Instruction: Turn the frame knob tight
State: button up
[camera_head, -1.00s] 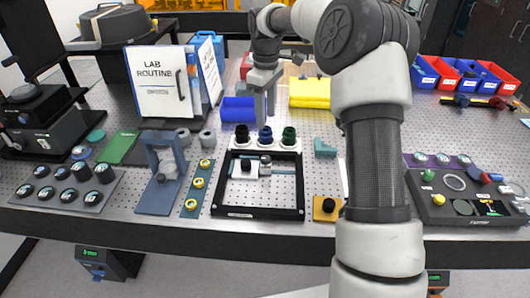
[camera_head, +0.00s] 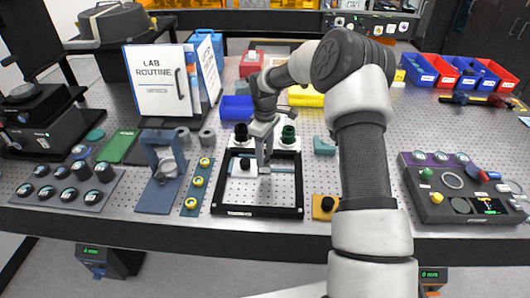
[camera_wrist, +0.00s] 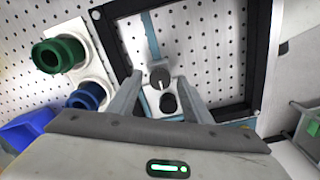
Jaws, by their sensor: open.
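The black square frame (camera_head: 232,211) lies on the perforated table, with a light crossbar inside it. My gripper (camera_wrist: 159,80) is open, pointing down over the frame (camera_head: 264,170). Its fingertips appear on either side of the grey knob; I cannot tell whether they touch it. In the head view my gripper hides the grey knob.
A blue stand (camera_head: 161,183) and a strip with yellow rings (camera_head: 197,182) are left. A yellow block with a black knob (camera_head: 325,206) is right.

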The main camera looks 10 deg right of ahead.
jog(key=c, duration=1.1)
jog(key=shift+o, duration=0.2)
jog(key=shift+m, duration=0.4)
jog(key=m+b, duration=0.2)
jog(key=m, duration=0.1)
jog(key=shift+f+m, duration=0.1)
jog(key=shift+m, duration=0.3)
jog(key=m+b, duration=0.1)
jog(key=m, duration=0.3)
jog(key=shift+b, duration=0.3)
jog(key=m, duration=0.4)
jog(key=shift+m+b, duration=0.35)
jog(key=shift+m, duration=1.95)
